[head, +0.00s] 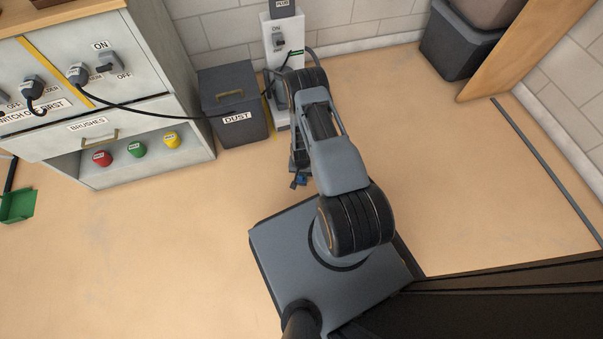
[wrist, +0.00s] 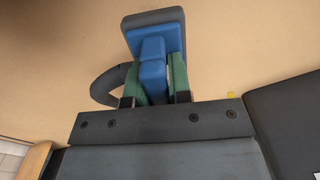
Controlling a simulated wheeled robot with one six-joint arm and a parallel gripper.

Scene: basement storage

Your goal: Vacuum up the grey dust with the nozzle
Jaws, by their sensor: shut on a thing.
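My gripper (wrist: 154,85) is shut on the nozzle (wrist: 153,47), a blue piece with a dark grey head, gripped between two green finger pads. A dark curved hose (wrist: 103,87) shows beside it in the wrist view. In the head view, a small blue part of the nozzle (head: 299,181) shows below my arm, above the floor; my arm hides most of the gripper.
A grey bin labelled DUST (head: 222,90) stands by the cabinet (head: 150,75) with plugs and cables. A white switch post (head: 267,35) is behind my arm. Red, green and yellow brushes (head: 137,150) sit on the low shelf. A green dustpan (head: 17,206) lies left. Left floor is open.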

